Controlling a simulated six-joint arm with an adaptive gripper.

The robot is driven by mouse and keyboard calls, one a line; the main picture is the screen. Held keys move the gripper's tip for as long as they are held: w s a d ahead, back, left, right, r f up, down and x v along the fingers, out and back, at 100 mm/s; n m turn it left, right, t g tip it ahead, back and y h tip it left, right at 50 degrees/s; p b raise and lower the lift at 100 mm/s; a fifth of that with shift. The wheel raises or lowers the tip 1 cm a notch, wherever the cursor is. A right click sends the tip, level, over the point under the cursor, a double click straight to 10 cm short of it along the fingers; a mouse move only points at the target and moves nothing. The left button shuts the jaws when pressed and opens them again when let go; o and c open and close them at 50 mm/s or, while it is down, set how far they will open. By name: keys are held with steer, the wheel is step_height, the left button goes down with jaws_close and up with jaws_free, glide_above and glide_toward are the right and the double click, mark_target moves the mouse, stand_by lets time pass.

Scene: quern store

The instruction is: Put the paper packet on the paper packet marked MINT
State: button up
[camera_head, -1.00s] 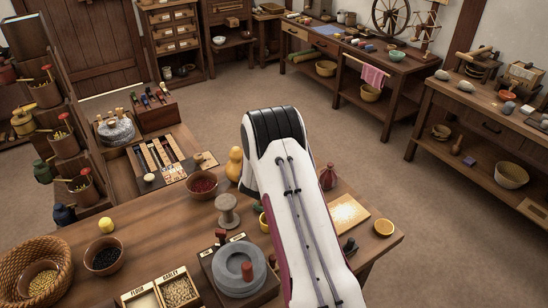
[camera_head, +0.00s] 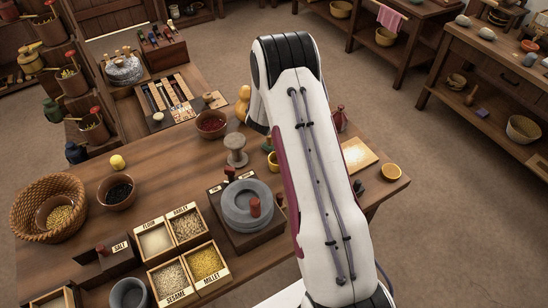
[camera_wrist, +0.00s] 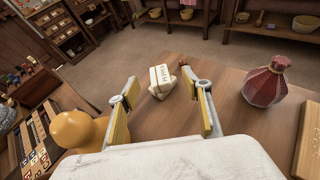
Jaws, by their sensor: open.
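In the wrist view, a small pale packet (camera_wrist: 160,75) with dark lettering on its face is on the table beyond my fingertips. Its lettering is too small to read surely. A pale shape shows at its lower edge; I cannot tell whether this is a second packet. My gripper (camera_wrist: 159,86) is open, with its yellow-padded fingers apart and nothing between the pads. The packet appears in line with the gap. In the head view, my arm hides the gripper and the packet area.
A yellow gourd (camera_wrist: 78,130) is close by the left finger, and a maroon bottle (camera_wrist: 267,84) stands to the right. A pale board (camera_head: 357,154) is at the table's right. A grey quern (camera_head: 248,203) and grain boxes (camera_head: 186,225) are nearer. Bare wood surrounds the packet.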

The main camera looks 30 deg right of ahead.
steer(key=s+a+r+m+g+h, duration=0.1)
steer(key=s+a+r+m+g, duration=0.15)
steer(key=s+r+m, duration=0.6)
steer(key=s+a+r+m+g, duration=0.25)
steer(key=s+r+m, duration=0.35)
steer(key=s+r, duration=0.6)
steer(key=s+a+r+m+y, duration=0.2)
steer(key=s+a+m+y, duration=0.3)
steer(key=s+a, duration=0.7)
steer(key=s+a+r+m+t+y, duration=0.1)
steer(key=s+a+m+y, duration=0.5)
steer(key=s+a, duration=0.6)
steer(key=a+r, duration=0.1)
steer(key=a, duration=0.1)
steer(key=shift+s+a, duration=0.35)
